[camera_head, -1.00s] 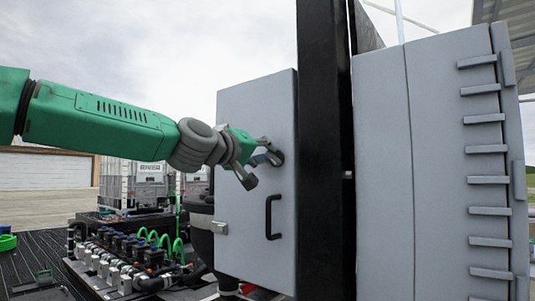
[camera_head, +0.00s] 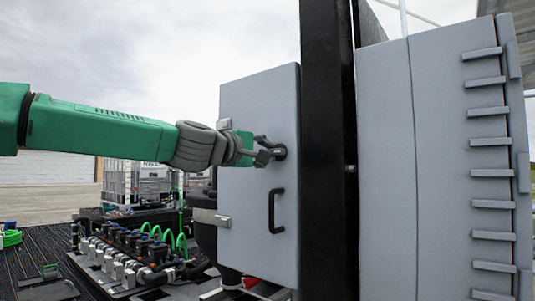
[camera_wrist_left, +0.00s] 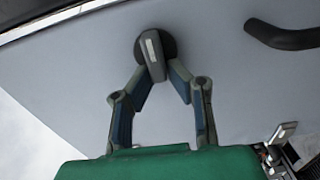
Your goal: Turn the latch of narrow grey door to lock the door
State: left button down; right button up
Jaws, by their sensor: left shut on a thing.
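The narrow grey door (camera_head: 245,230) stands closed-looking beside a black post in the head view, with a black handle (camera_head: 273,211) low on its face. My left gripper (camera_head: 272,153) is at the round dark latch (camera_head: 281,151) above that handle. In the left wrist view the latch (camera_wrist_left: 152,48) is a dark disc with a raised grey grip bar, slightly tilted. My left gripper's fingertips (camera_wrist_left: 162,76) are closed in on both sides of the bar's lower end. The door handle also shows in the wrist view (camera_wrist_left: 285,38). My right gripper is in neither view.
A black post (camera_head: 328,150) stands just right of the door. A larger grey cabinet with several ribs (camera_head: 400,150) is beyond it. A manifold with green hoses (camera_head: 130,250) and a white caged tote (camera_head: 145,180) lie below left. Open air is left of the door.

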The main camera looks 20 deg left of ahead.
pick_arm(q)
jog(key=shift+f, duration=0.45)
jog(key=c, duration=1.8)
grip_release()
jog(key=shift+o, duration=1.3)
jog(key=shift+w+a+r, duration=0.1)
jog(key=shift+r, duration=0.05)
jog(key=shift+r, duration=0.15)
jog(key=v, duration=1.2)
